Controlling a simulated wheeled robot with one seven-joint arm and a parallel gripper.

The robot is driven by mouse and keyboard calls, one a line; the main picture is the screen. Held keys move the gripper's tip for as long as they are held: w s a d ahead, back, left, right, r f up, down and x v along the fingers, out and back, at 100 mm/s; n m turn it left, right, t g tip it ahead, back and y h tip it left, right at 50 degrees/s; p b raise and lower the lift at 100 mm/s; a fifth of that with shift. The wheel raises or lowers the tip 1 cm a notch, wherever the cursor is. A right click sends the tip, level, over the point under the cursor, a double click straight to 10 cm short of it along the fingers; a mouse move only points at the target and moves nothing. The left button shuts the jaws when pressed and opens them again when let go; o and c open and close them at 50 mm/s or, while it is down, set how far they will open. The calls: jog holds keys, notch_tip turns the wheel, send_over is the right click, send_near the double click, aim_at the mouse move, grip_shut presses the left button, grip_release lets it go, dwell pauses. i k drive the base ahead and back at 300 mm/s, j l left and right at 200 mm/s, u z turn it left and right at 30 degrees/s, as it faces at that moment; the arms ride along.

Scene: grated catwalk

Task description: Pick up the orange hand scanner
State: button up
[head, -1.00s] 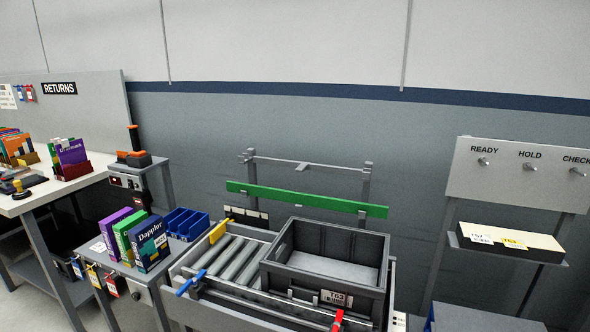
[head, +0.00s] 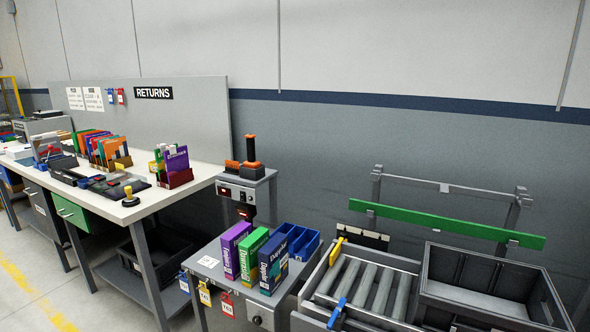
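An orange and black device that looks like the hand scanner (head: 252,168) rests on top of a small grey stand (head: 262,186), its black handle pointing up. A lower orange and black piece sits just left of it on the same stand; I cannot tell whether it is a separate device. The stand is between the long white-topped bench and the roller conveyor. My gripper is not in view.
A low grey table (head: 208,268) with purple, green and dark blue boxes and blue bins (head: 297,240) stands in front of the stand. The white-topped bench (head: 120,210) runs left. A roller conveyor (head: 365,285) with a dark crate (head: 485,280) is at right. Open floor shows bottom left.

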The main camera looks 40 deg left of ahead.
aim_at(251, 163)
jog(key=k+j+u, duration=0.15)
jog(key=j, duration=1.4)
jog(key=j+u, duration=0.15)
jog(key=j, duration=1.45)
jog(key=i+j, duration=0.1)
jog(key=j, duration=0.75)
jog(key=i+j, duration=0.15)
jog(key=j, duration=0.25)
jog(key=i+j+u, duration=0.1)
jog(key=j, duration=0.3)
jog(key=i, duration=0.2)
